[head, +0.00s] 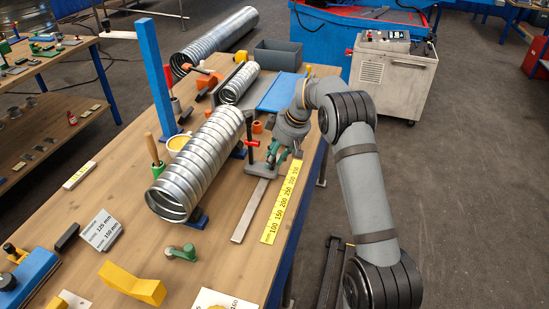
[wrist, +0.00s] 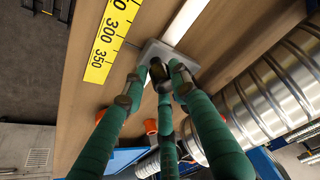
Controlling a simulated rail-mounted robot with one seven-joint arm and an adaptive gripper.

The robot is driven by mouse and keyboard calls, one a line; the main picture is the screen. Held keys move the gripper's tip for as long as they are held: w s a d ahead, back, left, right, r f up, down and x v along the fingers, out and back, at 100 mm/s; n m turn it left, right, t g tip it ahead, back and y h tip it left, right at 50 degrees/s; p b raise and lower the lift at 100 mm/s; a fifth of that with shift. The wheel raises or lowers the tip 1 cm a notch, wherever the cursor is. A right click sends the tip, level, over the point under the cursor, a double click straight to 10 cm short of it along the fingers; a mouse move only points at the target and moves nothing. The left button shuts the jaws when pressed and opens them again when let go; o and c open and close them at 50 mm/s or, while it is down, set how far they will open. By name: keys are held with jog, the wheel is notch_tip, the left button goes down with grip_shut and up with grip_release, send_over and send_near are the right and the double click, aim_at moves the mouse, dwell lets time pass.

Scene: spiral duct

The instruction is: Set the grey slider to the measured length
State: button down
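The grey slider (head: 262,170) sits on a flat metal rail (head: 249,213) on the bench. The slider's plate also shows in the wrist view (wrist: 153,50). A yellow ruler (head: 283,201) lies beside the rail, and in the wrist view (wrist: 109,38) its 300 and 350 marks show. The slider is beside that high-number end; its exact reading is unclear. My gripper (head: 274,155), with green fingers, is at the slider. In the wrist view its fingertips (wrist: 160,73) are close together over the plate, around a dark part. I cannot tell whether they grip it.
A large spiral duct (head: 198,165) lies left of the slider, on blue supports. A red-handled clamp (head: 250,143) stands close to my gripper. The bench between duct and rail is clear towards the front.

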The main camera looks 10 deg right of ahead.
jog(key=c, duration=1.5)
grip_release()
jog(key=shift+a+r, duration=0.25)
jog(key=shift+a, duration=0.3)
jog(key=shift+c, duration=0.2)
jog(key=shift+d+f, duration=0.1)
jog(key=shift+d, duration=0.1)
jog(key=v, duration=1.2)
jog(key=shift+f, duration=0.1)
